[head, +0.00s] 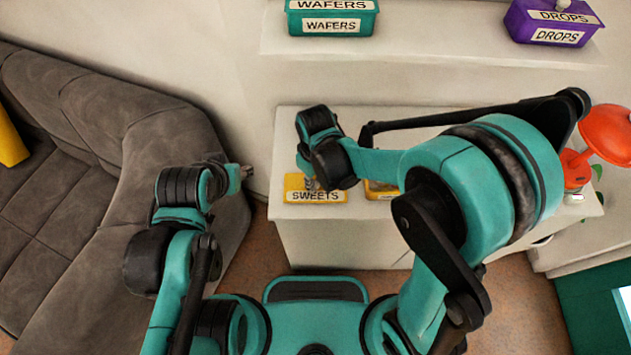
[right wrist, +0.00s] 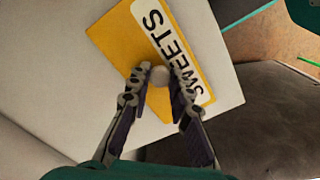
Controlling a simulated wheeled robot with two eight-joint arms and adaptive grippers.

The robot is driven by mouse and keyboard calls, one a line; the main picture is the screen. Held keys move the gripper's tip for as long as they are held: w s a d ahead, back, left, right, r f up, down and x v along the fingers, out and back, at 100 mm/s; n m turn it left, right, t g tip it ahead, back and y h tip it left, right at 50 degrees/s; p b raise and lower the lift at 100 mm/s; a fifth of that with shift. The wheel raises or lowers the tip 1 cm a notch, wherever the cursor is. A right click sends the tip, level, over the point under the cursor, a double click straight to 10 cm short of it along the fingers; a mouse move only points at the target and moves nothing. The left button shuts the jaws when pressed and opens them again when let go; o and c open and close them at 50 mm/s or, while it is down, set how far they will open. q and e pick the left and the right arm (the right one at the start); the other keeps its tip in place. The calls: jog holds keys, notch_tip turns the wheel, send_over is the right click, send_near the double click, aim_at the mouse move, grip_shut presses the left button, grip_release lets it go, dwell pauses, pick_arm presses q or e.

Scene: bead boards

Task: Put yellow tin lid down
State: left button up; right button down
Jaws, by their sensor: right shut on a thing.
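The yellow tin lid (head: 293,183) with a white SWEETS label is at the left front of the white cabinet top. It also shows in the right wrist view (right wrist: 125,40), with a round pale knob. My right gripper (right wrist: 160,78) is shut on that knob; in the head view, it (head: 312,184) comes down from above. I cannot tell if the lid touches the cabinet top or hangs just over it. A second yellow thing (head: 376,188), probably the tin, is just right of it, mostly hidden by my right arm. My left gripper (head: 243,172) is left of the cabinet, apart from the lid.
The white cabinet top (head: 290,125) is bare behind the lid. A red lamp (head: 606,132) stands at its right end. A teal WAFERS tin (head: 331,23) and a purple DROPS tin (head: 552,24) sit on a shelf behind. A grey sofa (head: 95,140) is at left.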

jog(key=shift+r, duration=0.1)
jog(key=shift+s, duration=0.1)
jog(key=c, duration=1.4)
grip_release()
notch_tip(320, 180, up, 12)
jog(key=p, duration=0.4)
jog(key=s+d+r+m+t, duration=0.2)
jog(key=d+r+m+t, duration=0.1)
jog(key=d, duration=0.6)
jog(key=s+d+r+m+t, duration=0.3)
jog(key=d+m, duration=0.3)
jog(key=d, duration=0.3)
jog(key=shift+r+t, duration=0.4)
jog(key=shift+t, duration=0.2)
